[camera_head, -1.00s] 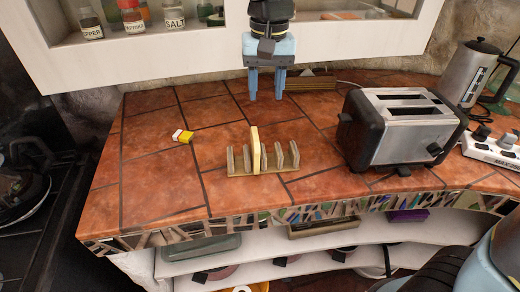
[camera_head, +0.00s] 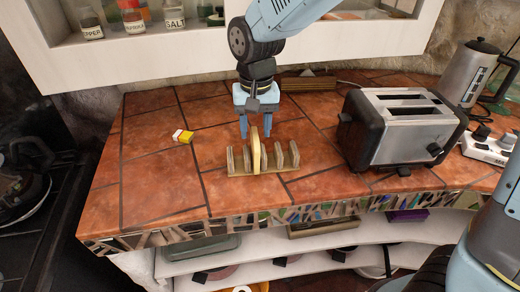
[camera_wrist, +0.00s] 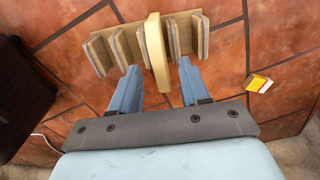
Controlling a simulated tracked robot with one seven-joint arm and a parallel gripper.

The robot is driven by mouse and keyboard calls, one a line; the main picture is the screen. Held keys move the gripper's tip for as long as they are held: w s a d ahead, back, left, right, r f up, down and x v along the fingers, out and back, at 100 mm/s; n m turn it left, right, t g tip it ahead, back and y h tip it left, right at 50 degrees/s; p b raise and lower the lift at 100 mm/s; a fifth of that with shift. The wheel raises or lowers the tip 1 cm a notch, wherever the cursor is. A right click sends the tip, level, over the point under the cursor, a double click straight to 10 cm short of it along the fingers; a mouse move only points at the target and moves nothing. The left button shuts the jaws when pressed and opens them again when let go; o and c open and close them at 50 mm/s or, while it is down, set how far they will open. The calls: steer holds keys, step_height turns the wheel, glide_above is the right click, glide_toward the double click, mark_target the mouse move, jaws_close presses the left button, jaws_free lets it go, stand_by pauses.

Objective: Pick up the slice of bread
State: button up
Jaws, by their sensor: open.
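The slice of bread (camera_head: 255,152) stands upright in a slot of the wooden toast rack (camera_head: 285,170) on the tiled counter. In the wrist view the slice (camera_wrist: 156,52) shows its pale narrow edge, and the rack (camera_wrist: 101,54) has wooden dividers on both sides of it. My gripper (camera_head: 256,133) is open and points down, just above and behind the slice in the head view. In the wrist view my gripper's fingers (camera_wrist: 160,75) are spread to either side of the slice's near end.
A silver and black toaster (camera_head: 405,130) stands right of the rack, with a kettle (camera_head: 470,75) and a power strip (camera_head: 492,146) beyond. A small yellow and white box (camera_head: 183,136) lies to the left.

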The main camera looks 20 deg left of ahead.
step_height(320, 180, down, 4)
steer(key=shift+f, duration=0.1)
steer(key=c, duration=0.7)
